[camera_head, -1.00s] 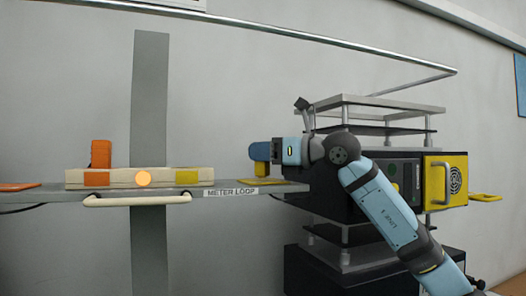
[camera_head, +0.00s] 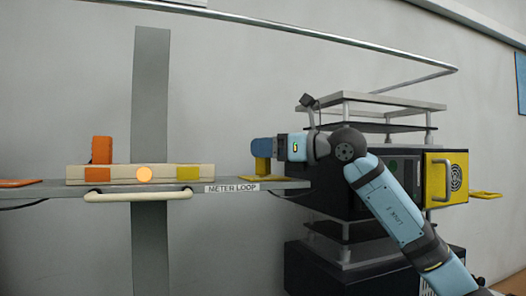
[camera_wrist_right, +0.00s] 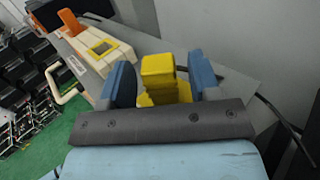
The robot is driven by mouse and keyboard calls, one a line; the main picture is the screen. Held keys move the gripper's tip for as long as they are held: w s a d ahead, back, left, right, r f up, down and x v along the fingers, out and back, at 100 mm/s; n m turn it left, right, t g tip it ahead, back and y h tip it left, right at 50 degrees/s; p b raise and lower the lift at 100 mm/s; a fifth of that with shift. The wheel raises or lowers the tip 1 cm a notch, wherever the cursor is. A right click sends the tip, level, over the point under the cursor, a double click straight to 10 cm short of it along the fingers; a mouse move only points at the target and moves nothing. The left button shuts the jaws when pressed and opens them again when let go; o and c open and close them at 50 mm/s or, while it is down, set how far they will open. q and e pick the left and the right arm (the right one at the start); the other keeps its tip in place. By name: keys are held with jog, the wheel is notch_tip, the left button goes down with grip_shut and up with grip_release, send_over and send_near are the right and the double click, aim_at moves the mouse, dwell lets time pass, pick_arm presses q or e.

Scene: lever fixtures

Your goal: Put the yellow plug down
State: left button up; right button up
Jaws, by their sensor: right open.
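The yellow plug (camera_head: 262,167) stands upright on a flat yellow pad (camera_head: 283,181) at the right part of the grey shelf. In the right wrist view the plug (camera_wrist_right: 157,70) is a yellow block between two blue fingers, with a gap on each side. My right gripper (camera_head: 262,149) is open, its fingers around the upper part of the plug. The fingers hide the plug's top in the head view. My left gripper is out of view.
A dark equipment stack with a yellow front (camera_head: 455,180) stands right. A pipe runs above.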

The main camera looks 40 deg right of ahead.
jog(key=b+v, duration=0.3)
jog(key=v, duration=0.8)
jog(key=shift+b, duration=0.4)
jog(key=shift+d+f, duration=0.1)
jog(key=shift+f, duration=0.05)
